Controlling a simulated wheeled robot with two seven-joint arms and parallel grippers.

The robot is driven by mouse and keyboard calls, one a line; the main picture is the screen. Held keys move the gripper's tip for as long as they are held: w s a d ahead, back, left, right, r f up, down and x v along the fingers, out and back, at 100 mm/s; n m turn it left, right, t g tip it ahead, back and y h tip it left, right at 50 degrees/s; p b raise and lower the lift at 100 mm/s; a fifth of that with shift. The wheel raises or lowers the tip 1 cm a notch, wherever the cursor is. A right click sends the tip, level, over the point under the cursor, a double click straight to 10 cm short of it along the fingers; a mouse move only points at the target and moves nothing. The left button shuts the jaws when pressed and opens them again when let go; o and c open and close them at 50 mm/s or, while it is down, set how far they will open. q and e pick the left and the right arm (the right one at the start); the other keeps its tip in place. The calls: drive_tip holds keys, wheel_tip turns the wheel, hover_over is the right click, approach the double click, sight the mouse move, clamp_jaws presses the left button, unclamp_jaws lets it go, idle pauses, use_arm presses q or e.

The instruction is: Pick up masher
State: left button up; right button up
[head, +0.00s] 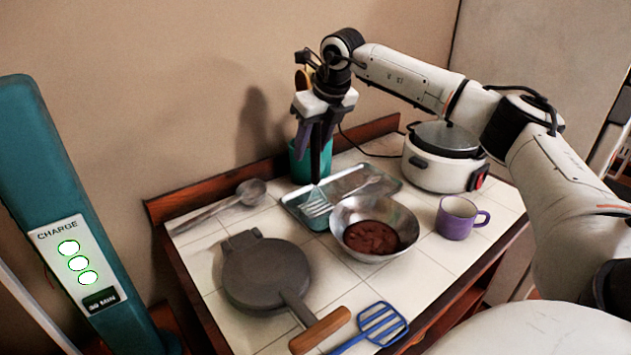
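The masher (317,203) has a pale slotted head and a dark upright handle. Its head is at the left part of the metal tray (355,184), beside the bowl. My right gripper (318,138) points down from above, with its fingers around the dark handle, and appears shut on it. The exact finger contact is hard to see against the dark handle. Whether the masher's head touches the tray is unclear. My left gripper is not in view.
A teal utensil holder (300,165) stands close behind the masher. A metal bowl (348,215) with dark red food, a purple mug (456,220), a white cooker (432,175), a ladle (250,192), a dark pan (265,272) and a blue spatula (383,322) crowd the tiled table.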

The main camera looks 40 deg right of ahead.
clamp_jaws()
drive_tip(key=shift+r, duration=0.1)
